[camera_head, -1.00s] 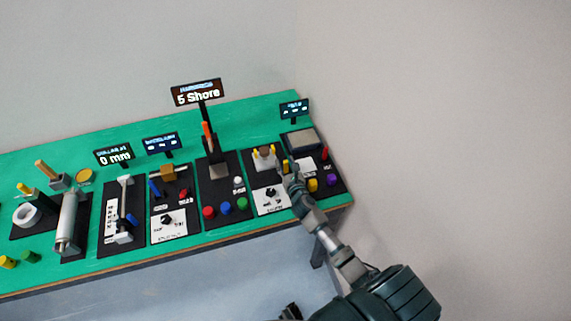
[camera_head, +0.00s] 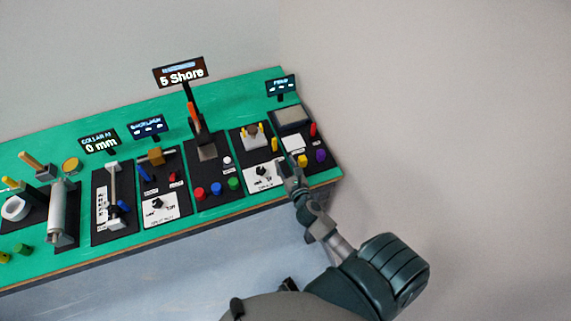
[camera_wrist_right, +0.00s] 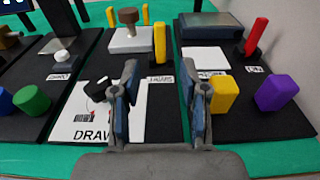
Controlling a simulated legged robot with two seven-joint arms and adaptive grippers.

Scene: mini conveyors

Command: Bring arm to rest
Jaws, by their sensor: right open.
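My right gripper (camera_head: 289,167) is over the front edge of the bench at the right end, near the panel with a white card and black knob (camera_head: 261,173). In the right wrist view its two fingers (camera_wrist_right: 160,98) stand apart with nothing between them. The left finger overlaps the white "DRAW" card (camera_wrist_right: 77,112) in the picture, and the right finger is beside a yellow block (camera_wrist_right: 224,95). My left gripper cannot be made out in the head view.
The green bench (camera_head: 232,94) carries several black device panels. A yellow peg (camera_wrist_right: 160,42), a red peg (camera_wrist_right: 256,37) and a purple block (camera_wrist_right: 277,90) stand near the right gripper. A grey wall (camera_head: 430,110) lies to the right. Space in front of the bench is clear.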

